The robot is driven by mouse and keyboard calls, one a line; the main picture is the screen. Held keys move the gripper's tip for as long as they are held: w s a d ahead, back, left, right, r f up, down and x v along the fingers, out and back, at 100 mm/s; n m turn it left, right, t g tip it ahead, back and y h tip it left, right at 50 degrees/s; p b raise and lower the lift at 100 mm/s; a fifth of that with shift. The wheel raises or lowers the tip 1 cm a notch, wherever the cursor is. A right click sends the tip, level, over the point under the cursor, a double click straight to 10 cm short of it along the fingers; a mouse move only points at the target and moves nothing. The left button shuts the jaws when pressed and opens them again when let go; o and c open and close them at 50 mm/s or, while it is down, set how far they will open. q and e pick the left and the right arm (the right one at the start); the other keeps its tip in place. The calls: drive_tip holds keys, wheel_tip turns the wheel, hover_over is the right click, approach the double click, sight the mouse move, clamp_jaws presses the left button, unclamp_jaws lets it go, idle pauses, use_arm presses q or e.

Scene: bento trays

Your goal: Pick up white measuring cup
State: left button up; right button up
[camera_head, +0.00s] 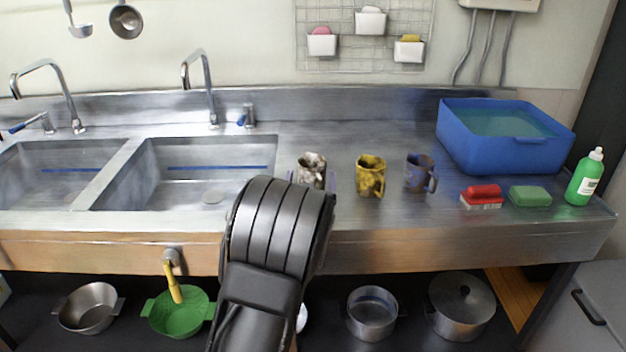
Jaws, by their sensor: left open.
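The white measuring cup (311,165) is smudged with dark stains and stands on the steel counter just right of the right sink basin. Its lower part is hidden behind my left arm. My left gripper (311,180) is mostly hidden by my own black wrist. Thin purplish finger parts show on both sides of the cup, so the open jaws seem to be beside it. I cannot tell whether they touch it. My right gripper is not in view.
A stained yellow cup (370,177) and a blue cup (419,173) stand to the right. Farther right are a red brush (482,196), green sponge (530,196), green bottle (585,178) and blue water tub (490,145). Two sink basins (205,172) lie left.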

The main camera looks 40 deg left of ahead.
use_arm(q)
drive_tip(key=c, duration=1.4)
drive_tip(key=shift+c, duration=0.2)
drive_tip(key=shift+r, duration=0.15)
wheel_tip(320, 180, up, 10)
drive_tip(key=shift+f+p, duration=0.1)
drive_tip(key=shift+p, duration=1.1)
drive_tip(key=shift+a, duration=0.1)
